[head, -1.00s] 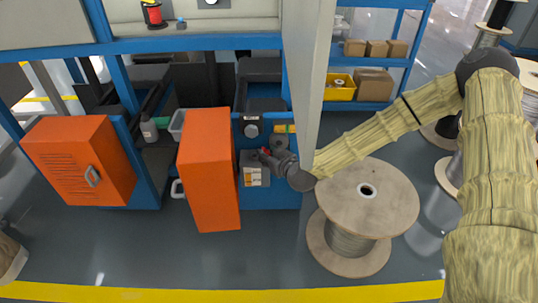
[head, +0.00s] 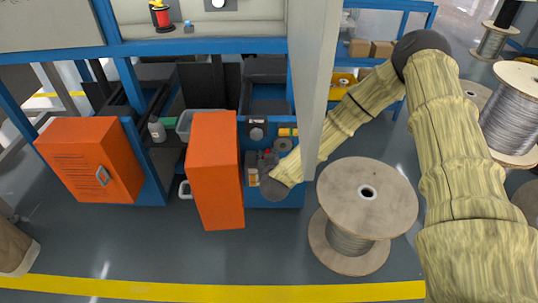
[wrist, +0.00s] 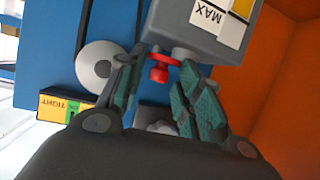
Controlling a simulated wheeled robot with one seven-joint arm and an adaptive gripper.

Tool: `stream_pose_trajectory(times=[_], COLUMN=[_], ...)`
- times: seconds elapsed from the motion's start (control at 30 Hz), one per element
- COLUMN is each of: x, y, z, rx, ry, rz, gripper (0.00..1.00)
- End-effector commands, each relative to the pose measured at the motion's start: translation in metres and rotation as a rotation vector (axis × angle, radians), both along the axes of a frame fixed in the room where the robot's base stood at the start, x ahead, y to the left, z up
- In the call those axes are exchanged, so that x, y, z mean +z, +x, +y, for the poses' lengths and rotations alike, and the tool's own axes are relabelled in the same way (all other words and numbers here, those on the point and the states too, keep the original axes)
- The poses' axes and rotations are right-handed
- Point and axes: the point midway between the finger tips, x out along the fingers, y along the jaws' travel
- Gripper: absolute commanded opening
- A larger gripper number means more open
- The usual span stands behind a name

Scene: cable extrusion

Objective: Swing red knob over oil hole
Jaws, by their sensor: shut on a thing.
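The red knob (wrist: 159,72) sits at the edge of a grey oil box (wrist: 205,30) in the wrist view, where the box carries a white and yellow label reading MAX. In the head view the grey box (head: 252,168) is on the blue machine front, partly covered by my wrist. The knob is barely visible there, a small red spot. I cannot make out the oil hole in either view.
An orange cabinet door (head: 215,170) stands open just left of the box, and its orange side (wrist: 285,90) fills the right of the wrist view. A round grey dial (wrist: 100,66) and a TIGHT label (wrist: 62,106) are near my gripper. A cable spool (head: 365,200) stands right.

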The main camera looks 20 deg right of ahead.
Motion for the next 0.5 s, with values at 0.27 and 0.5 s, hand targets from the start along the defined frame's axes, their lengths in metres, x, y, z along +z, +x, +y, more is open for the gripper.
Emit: stream_pose_trajectory(times=[0.27, 0.5], x=[0.0015, 0.0011], y=[0.0016, 0.0014], z=[0.0023, 0.0022], rx=[-0.057, -0.060], ry=[-0.003, -0.002], rz=[-0.005, -0.005], gripper=[0.11, 0.11])
